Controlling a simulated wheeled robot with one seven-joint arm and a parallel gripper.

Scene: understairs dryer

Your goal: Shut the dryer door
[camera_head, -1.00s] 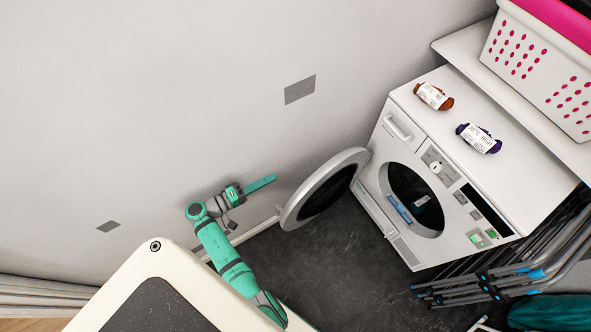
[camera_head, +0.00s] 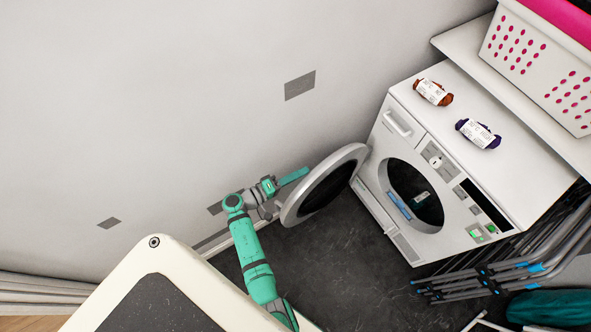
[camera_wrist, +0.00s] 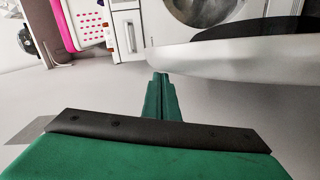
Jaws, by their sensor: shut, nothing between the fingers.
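The dryer (camera_head: 440,170) is a white front-loader against the wall, with a dark round opening (camera_head: 415,192). Its round door (camera_head: 352,155) has a pale rim and dark glass and stands wide open, swung out to the left of the opening. My gripper (camera_head: 305,171) is shut and empty, on the wall side of the door near its upper left rim. In the wrist view my gripper's green fingers (camera_wrist: 161,78) are together, just beside the door's pale rim (camera_wrist: 230,60). I cannot tell whether they touch it.
Two labelled yarn-like bundles, one orange (camera_head: 433,92) and one purple (camera_head: 478,133), lie on the dryer top. A white and pink basket (camera_head: 535,65) sits on a shelf above. Folded metal frames (camera_head: 500,275) stand right of the dryer. The dark floor (camera_head: 350,265) before it is clear.

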